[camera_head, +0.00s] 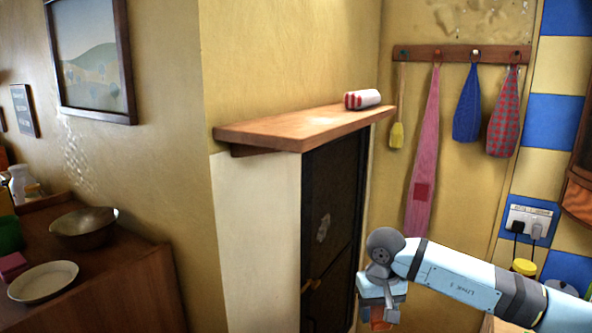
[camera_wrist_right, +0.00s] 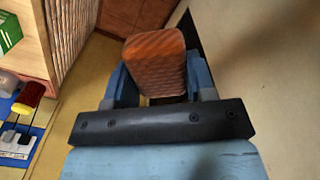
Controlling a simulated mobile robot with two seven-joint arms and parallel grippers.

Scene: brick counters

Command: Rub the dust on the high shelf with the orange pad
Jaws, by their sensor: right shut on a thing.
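The high shelf (camera_head: 270,131) is a wooden board on the yellow wall, above a dark door. A pale whitish patch of dust (camera_head: 322,120) shows on its top, left of a red-and-white striped roll (camera_head: 362,99) near the right end. In the head view only a little of the pad (camera_head: 381,323) shows at the bottom. My left gripper is not in view.
A hook rail (camera_head: 462,55) with hanging cloths and mitts is on the wall at right. At lower left, a counter (camera_head: 110,270) holds a metal bowl (camera_head: 84,226) and a white plate (camera_head: 43,281). The space in front of the shelf is clear.

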